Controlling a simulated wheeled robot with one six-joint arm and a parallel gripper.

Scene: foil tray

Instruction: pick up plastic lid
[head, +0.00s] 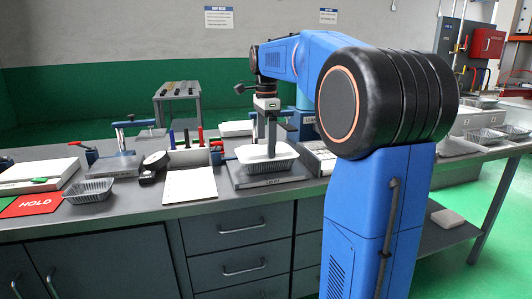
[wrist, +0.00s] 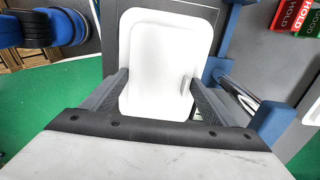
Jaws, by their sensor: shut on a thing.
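The plastic lid (wrist: 158,60) is a white rounded rectangle. In the wrist view it lies between the two fingers of my gripper (wrist: 158,97), which is shut on its sides. In the head view the lid (head: 262,152) shows as a white layer at the top of a foil tray (head: 268,166). The tray stands on a grey plate of a bench device. My gripper (head: 271,150) points down over the lid there, and its fingertips are hard to make out. I cannot tell whether the lid touches the tray rim.
A blue clamp post (wrist: 272,122) with a metal rod stands close to the right finger in the wrist view. In the head view, a white sheet (head: 189,186), a pen holder (head: 188,157) and another foil tray (head: 90,190) lie to the left on the grey bench (head: 135,205).

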